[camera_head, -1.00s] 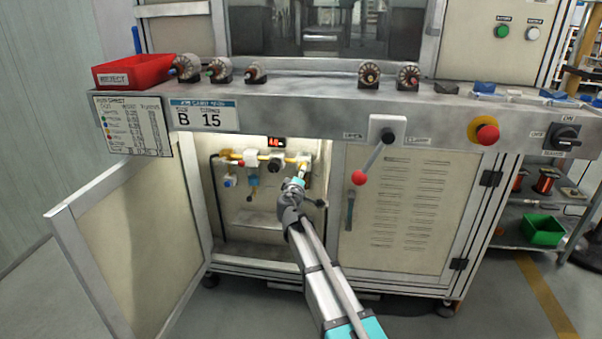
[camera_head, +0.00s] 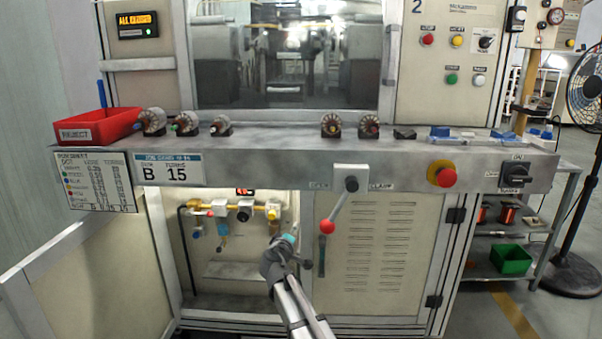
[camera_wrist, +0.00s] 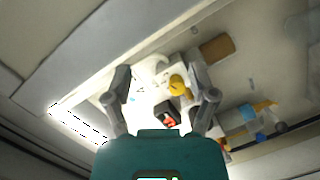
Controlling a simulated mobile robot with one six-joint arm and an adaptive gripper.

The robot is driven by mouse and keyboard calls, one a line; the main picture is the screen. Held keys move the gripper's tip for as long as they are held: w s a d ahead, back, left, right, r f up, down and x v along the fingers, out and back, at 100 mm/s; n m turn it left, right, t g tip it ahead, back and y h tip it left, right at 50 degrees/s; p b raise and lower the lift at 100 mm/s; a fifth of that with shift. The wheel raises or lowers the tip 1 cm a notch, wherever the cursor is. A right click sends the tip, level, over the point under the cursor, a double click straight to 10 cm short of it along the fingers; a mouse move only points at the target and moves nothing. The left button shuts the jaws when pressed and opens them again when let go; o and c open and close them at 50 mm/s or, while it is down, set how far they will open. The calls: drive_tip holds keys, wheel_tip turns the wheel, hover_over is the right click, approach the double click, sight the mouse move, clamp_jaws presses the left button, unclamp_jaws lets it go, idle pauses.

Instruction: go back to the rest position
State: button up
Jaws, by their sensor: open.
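My gripper (camera_wrist: 160,103) is open in the wrist view, its two fingers apart with nothing between them. Through the gap the lit inside of the cabinet shows, with a yellow fitting (camera_wrist: 178,86) and a small dark display with red marks (camera_wrist: 168,117). In the head view my arm reaches up from the bottom, and its end is in front of the open cabinet (camera_head: 235,270), right of the valves and fittings (camera_head: 243,214). The fingers are too small there to make out.
The open cabinet door (camera_head: 75,285) stands at the left. A lever with a red knob (camera_head: 327,227) juts out right of my arm, below the bench edge (camera_head: 270,172). Several armatures (camera_head: 332,125) and a red reject bin (camera_head: 97,128) stand on the bench. A fan (camera_head: 588,85) stands far right.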

drive_tip(key=s+d+f+m+g+h+p, duration=0.1)
drive_tip(key=s+d+f+m+g, duration=0.3)
drive_tip(key=s+d, duration=0.45)
drive_tip(key=s+d+f+m+g+h+p, duration=0.15)
drive_tip(key=s+d+f+m+g, duration=0.3)
drive_tip(key=d, duration=0.65)
drive_tip(key=s+d+f+m+g+y+p, duration=0.2)
drive_tip(key=s+g+y, duration=0.5)
drive_tip(key=s, duration=1.3)
wheel_tip(320, 180, up, 37)
drive_tip(key=h+p, duration=0.1)
drive_tip(key=p, duration=3.7)
drive_tip(key=shift+w+n+g, duration=0.25)
drive_tip(key=shift+n+g, duration=0.1)
drive_tip(key=shift+d+r, duration=0.1)
drive_tip(key=shift+r, duration=0.05)
wheel_tip(320, 180, up, 17)
drive_tip(key=p, duration=1.7)
